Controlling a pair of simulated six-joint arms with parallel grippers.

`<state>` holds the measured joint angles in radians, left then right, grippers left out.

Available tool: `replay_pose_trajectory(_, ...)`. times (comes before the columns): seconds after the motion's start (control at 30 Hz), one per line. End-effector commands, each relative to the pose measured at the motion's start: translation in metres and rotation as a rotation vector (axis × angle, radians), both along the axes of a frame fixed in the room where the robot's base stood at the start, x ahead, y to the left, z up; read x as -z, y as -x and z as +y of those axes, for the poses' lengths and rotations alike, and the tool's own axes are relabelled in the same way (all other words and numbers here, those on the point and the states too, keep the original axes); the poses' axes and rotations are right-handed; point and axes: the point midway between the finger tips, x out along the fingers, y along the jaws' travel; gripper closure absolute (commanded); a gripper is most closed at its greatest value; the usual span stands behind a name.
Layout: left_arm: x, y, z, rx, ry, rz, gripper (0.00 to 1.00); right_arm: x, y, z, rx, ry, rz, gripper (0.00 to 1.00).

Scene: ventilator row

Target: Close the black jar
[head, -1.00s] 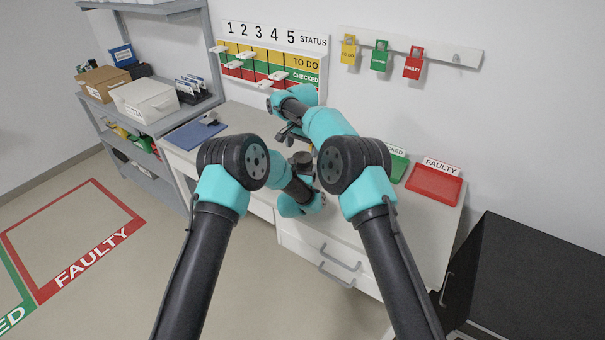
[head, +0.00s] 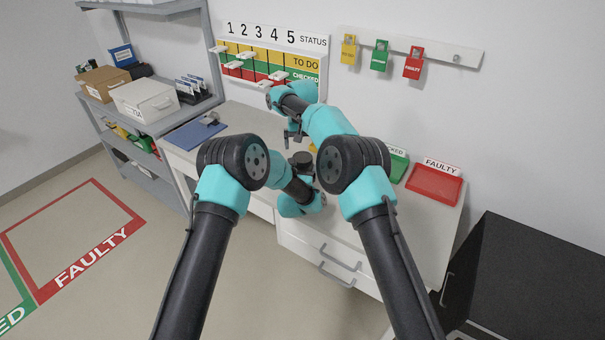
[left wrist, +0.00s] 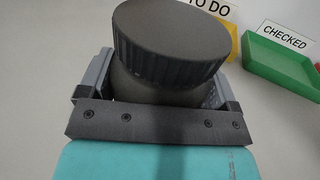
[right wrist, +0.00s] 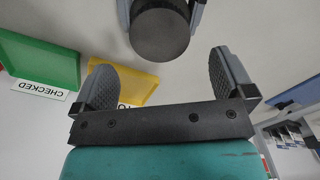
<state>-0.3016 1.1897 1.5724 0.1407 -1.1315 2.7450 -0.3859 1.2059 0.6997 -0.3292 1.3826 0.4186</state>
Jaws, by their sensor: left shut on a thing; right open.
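The black jar is held between the fingers of my left gripper, which is shut on the jar's body (left wrist: 150,88). A dark lid with a ribbed edge (left wrist: 175,40) sits on top of the jar; I cannot tell whether it is fully seated. The lid also shows in the head view (head: 301,159) and at the top of the right wrist view (right wrist: 160,35). My right gripper (right wrist: 172,82) is open and empty, with its fingers pointing towards the lid but apart from it. In the head view my right gripper (head: 293,135) is just above the jar.
A green CHECKED tray (head: 397,167) and a red FAULTY tray (head: 434,183) stand at the right on the bench. A yellow TO DO tray (right wrist: 135,88) lies beyond the grippers. A blue board (head: 194,134) lies at the bench's left end. The status board hangs behind.

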Motion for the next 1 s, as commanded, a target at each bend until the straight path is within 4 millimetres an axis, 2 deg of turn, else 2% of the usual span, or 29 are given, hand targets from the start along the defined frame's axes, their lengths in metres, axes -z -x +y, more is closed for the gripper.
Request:
replay_pose_trajectory(0.6,0.0,0.0,0.0,0.0,0.0,-0.001,0.82,-0.018,0.0,0.0,-0.798,0.0,0.0,0.0)
replay_pose_trajectory(0.8,0.0,0.0,0.0,0.0,0.0,-0.001,0.82,-0.021,0.0,0.0,-0.926,0.0,0.0,0.0)
replay_pose_trajectory(1.0,0.0,0.0,0.0,0.0,0.0,-0.001,0.82,-0.021,0.0,0.0,-0.942,0.0,0.0,0.0)
